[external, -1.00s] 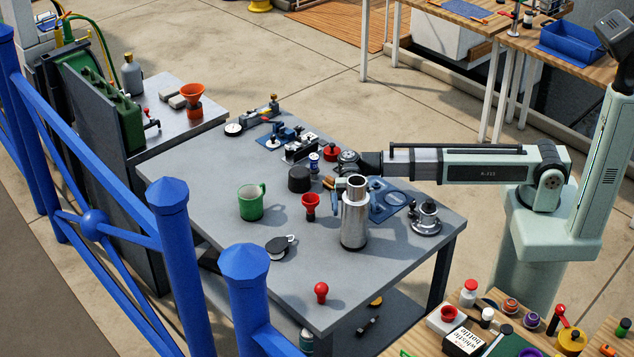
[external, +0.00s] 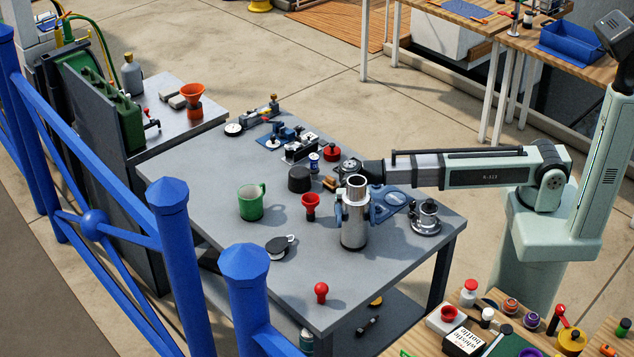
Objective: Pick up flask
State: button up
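The flask (external: 355,234) is a shiny steel cylinder with a narrower neck. It stands upright on the grey table (external: 215,215), near its right side. My gripper (external: 355,213) is lowered around the flask, with one blue finger at its left side and one at its right, about mid-height. The fingers look close to the flask's wall, but I cannot tell whether they press on it. The flask's base appears to rest on the table.
A red funnel-like piece (external: 310,205) and a black round pot (external: 299,179) stand just left of the flask. A green mug (external: 251,203) is farther left. A metal flanged part (external: 426,217) sits to the right. The table in front of the flask is mostly clear.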

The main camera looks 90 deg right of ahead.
jog(key=c, duration=0.8)
jog(key=shift+o, duration=0.2)
jog(key=shift+r, duration=0.25)
